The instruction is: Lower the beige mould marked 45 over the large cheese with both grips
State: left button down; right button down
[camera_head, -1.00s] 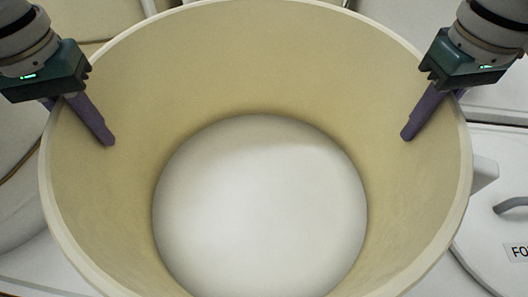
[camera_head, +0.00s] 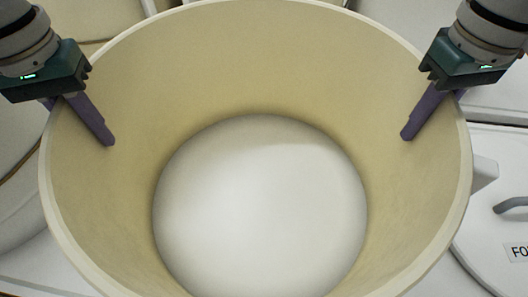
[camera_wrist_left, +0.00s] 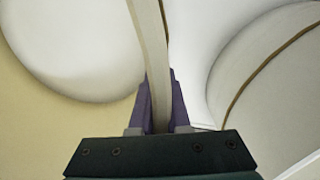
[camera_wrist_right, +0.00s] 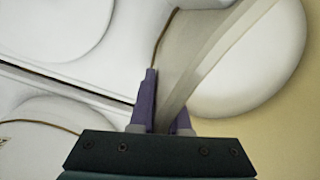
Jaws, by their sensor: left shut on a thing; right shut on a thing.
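The beige mould (camera_head: 270,60) is a wide open ring that fills most of the head view; no 45 marking shows. Through its open bottom I see the large cheese (camera_head: 262,215), white and round, and I cannot tell how far below the mould it is. My left gripper (camera_head: 92,122) is shut on the mould's left wall, one finger inside; the wall also shows between its fingers in the left wrist view (camera_wrist_left: 152,50). My right gripper (camera_head: 420,118) is shut on the right wall, which shows between its fingers in the right wrist view (camera_wrist_right: 205,70).
A white lidded thing with a grey handle (camera_head: 512,205) and a partly cut-off label (camera_head: 519,252) is at the right, outside the mould. Pale rounded surfaces (camera_head: 15,190) lie at the left. The mould hides most of the surface below.

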jog(key=shift+r, duration=0.15)
notch_tip(320, 180, up, 5)
jog(key=p, duration=0.5)
dwell(0.5)
